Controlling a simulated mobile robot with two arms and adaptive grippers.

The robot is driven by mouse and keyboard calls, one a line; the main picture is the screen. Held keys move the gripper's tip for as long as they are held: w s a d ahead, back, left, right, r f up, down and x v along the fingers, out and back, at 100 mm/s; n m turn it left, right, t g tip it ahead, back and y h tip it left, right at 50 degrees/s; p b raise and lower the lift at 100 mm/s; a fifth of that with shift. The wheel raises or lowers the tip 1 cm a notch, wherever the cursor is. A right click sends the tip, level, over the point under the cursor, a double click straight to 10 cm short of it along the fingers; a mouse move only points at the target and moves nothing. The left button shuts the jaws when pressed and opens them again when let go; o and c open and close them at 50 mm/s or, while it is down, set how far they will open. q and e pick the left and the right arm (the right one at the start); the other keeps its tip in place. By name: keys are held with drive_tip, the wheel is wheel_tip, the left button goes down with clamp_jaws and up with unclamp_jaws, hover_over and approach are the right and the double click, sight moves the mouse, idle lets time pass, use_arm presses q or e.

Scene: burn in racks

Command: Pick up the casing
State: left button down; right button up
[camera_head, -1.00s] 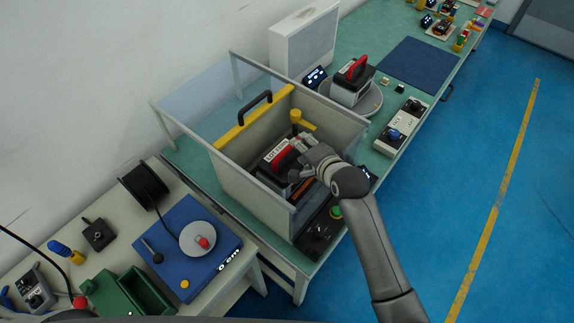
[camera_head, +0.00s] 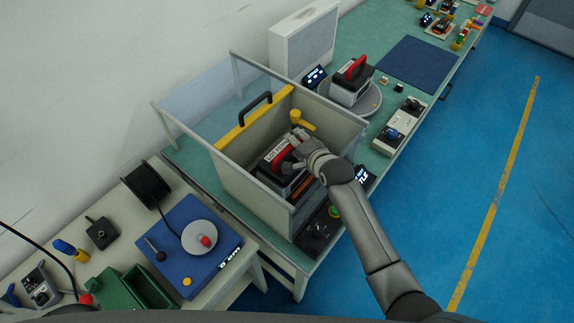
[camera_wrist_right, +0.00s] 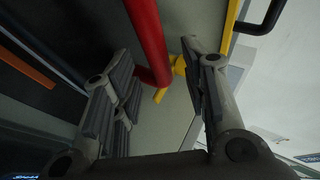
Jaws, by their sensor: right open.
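A dark casing (camera_head: 268,171) with a pale label marked "LOT" and a red handle (camera_head: 284,156) sits inside the open-topped, grey-walled chamber (camera_head: 238,183) in the head view. My right gripper (camera_head: 297,155) reaches into the chamber from the right, close to the handle, and partly hides the casing. In the right wrist view my gripper (camera_wrist_right: 158,66) is open, and the red handle (camera_wrist_right: 147,35) runs between and beyond its fingers. I cannot tell whether the fingers touch it. My left gripper is not in view.
A similar casing with a red handle (camera_head: 356,69) stands on a round plate (camera_head: 368,102) behind the chamber. The chamber has a yellow bar with a black handle (camera_head: 256,107) and a yellow post (camera_head: 300,121) inside. A blue mat (camera_head: 418,66) farther back is clear.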

clamp_jaws()
drive_tip(key=shift+r, duration=0.15)
idle(0.4)
